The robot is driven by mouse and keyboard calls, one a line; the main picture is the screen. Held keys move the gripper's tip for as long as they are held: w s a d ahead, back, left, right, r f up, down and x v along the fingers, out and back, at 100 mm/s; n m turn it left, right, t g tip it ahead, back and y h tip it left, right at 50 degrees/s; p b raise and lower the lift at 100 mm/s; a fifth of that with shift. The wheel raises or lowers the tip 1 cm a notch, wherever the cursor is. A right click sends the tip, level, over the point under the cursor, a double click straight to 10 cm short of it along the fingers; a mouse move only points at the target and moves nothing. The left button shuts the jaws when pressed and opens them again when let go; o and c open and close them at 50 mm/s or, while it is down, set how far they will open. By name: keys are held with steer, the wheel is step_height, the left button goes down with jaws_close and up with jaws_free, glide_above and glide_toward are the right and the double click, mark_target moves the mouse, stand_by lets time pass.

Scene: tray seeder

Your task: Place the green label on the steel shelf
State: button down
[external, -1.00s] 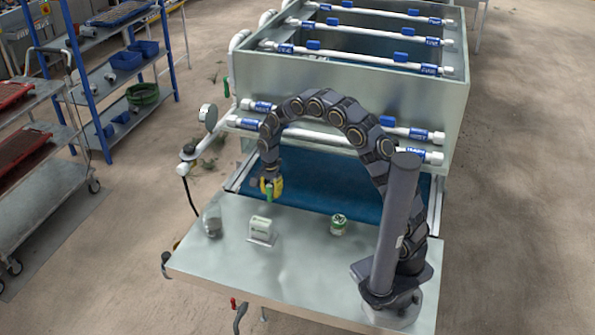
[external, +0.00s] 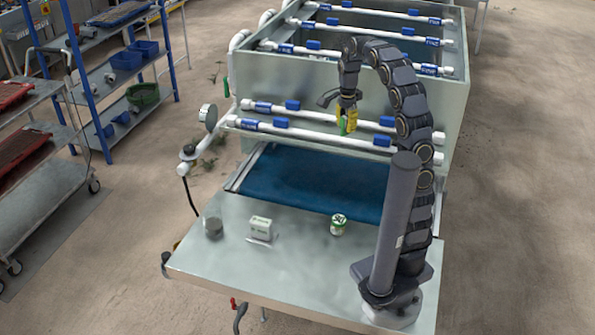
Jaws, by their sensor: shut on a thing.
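My gripper (external: 347,124) has yellow fingers and is raised in front of the machine's steel side wall, above the blue belt. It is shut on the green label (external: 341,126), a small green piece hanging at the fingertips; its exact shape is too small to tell. The flat steel shelf (external: 290,285) lies at the front of the machine, lower and nearer the camera than my gripper.
On the steel shelf are a grey cylinder (external: 213,227), a small white box (external: 261,228) and a white-green jar (external: 338,224). A blue belt (external: 310,182) runs behind it. White pipes (external: 330,140) cross the wall near my gripper. The shelf's front middle is clear.

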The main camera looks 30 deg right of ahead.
steer(key=s+d+r+m, duration=0.2)
steer(key=s+d+r, duration=0.2)
steer(key=d+r, duration=0.1)
steer(key=w+d+f, duration=0.1)
steer(key=w+f, duration=0.2)
steer(key=w, duration=0.1)
steer(key=w+d+f, duration=0.1)
steer(key=w+f, duration=0.2)
steer(key=w, duration=0.1)
steer(key=w+d+f, duration=0.1)
steer(key=w+f, duration=0.2)
steer(key=w, duration=0.1)
steer(key=shift+w+d+f, duration=0.1)
steer(key=shift+d+f, duration=0.1)
steer(key=shift+d, duration=0.05)
steer(key=shift+w+f, duration=0.25)
steer(key=shift+f, duration=1.45)
steer(key=shift+f, duration=0.2)
steer(key=c, duration=1)
jaws_free()
